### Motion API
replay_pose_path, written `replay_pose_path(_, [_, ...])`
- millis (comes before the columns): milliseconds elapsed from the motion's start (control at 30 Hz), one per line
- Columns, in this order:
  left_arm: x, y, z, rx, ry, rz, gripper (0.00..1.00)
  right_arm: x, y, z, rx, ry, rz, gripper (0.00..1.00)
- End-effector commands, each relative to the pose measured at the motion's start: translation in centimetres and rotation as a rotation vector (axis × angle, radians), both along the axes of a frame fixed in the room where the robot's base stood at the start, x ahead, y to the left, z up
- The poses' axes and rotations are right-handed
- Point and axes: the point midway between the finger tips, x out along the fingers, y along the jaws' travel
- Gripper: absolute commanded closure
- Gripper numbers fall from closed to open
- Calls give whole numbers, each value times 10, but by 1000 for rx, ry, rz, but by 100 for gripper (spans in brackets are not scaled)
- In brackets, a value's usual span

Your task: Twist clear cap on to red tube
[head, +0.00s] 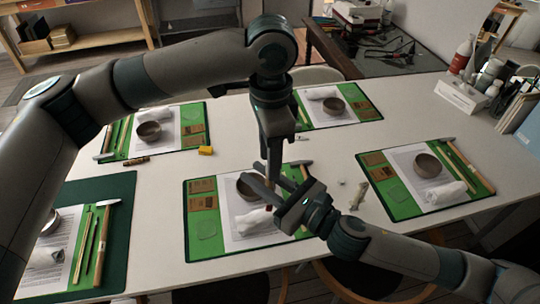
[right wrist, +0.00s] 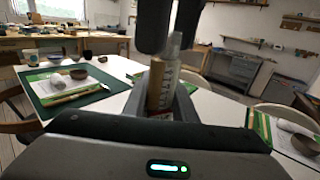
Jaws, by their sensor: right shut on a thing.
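My right gripper (head: 267,182) is shut on the tube; its fingers are seen from behind in the right wrist view (right wrist: 160,100). The tube (right wrist: 156,85) is upright there, with a brown side and a pale printed side. A red bit of it (head: 268,208) shows below the fingers in the head view. A clear, narrow-tipped piece, seemingly the clear cap (right wrist: 173,48), shows at the tube's top. My left gripper (head: 274,172) points down from above, its dark fingers (right wrist: 172,35) on either side of the clear tip. I cannot tell whether they touch it, or whether the cap is seated.
Below the grippers lies a green mat (head: 189,245) with a bowl (head: 246,188) and white cloth (head: 254,221). Other set mats surround it. A yellow block (head: 206,150) and a crumpled tube (head: 357,195) lie on the white table (head: 330,245). Bottles and books crowd the right edge.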

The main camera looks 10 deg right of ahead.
Motion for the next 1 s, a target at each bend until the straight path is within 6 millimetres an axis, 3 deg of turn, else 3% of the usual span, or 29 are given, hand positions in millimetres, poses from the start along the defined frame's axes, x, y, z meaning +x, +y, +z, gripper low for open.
replay_pose_path(467, [0,0,10,0,0,1,63,0,0,0,1,-1,0,100])
replay_pose_path(667, [0,-1,36,-1,-1,1,63,0,0,0,1,-1,0,100])
replay_pose_path(1000, [0,-1,95,-1,-2,1,63,0,0,0,1,-1,0,100])
